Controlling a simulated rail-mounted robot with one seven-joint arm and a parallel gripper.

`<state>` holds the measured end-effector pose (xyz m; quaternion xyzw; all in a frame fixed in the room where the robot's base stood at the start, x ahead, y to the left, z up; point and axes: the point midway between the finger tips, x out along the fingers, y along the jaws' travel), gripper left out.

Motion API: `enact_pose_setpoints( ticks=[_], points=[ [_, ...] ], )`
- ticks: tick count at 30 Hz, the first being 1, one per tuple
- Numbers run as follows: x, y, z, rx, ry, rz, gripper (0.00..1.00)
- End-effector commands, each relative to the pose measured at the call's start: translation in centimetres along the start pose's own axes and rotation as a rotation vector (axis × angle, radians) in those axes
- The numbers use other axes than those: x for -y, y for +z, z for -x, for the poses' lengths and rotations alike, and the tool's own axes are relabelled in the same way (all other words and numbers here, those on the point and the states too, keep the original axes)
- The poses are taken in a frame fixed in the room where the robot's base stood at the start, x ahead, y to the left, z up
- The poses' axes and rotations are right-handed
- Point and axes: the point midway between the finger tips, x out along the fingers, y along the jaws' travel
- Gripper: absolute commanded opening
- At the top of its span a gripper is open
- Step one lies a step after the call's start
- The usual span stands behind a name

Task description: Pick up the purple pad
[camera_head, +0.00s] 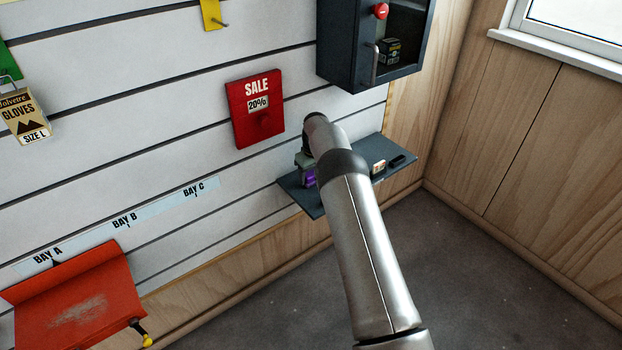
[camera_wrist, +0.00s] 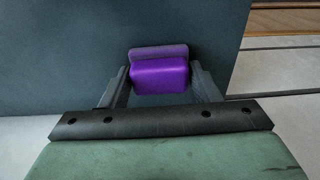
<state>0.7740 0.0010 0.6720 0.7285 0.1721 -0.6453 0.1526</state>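The purple pad (camera_wrist: 160,75) is a small block with a duller, darker purple strip along its far top edge. In the wrist view it lies between the two fingers of my gripper (camera_wrist: 160,88). One finger is on each side, close to the pad, with only a sliver of space at most. The fingers are spread wide. In the head view a bit of the purple pad (camera_head: 309,179) shows at the left part of the dark shelf (camera_head: 312,204). My arm covers much of the gripper there.
A small box (camera_head: 378,167) and a dark item (camera_head: 402,161) sit on the shelf's right part. A dark cabinet (camera_head: 345,50) hangs above. A red sale sign (camera_head: 256,110) is on the slatted wall. An orange bay (camera_head: 75,300) is at lower left.

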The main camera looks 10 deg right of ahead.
Motion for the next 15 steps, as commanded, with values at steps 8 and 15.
enact_pose_setpoints(
  ticks=[8,15],
  points=[
    [0.0,0.0,0.1,0.0,0.0,0.0,0.33],
    [0.0,-0.2,1.4,-0.002,0.001,0.0,0.33]
  ],
)
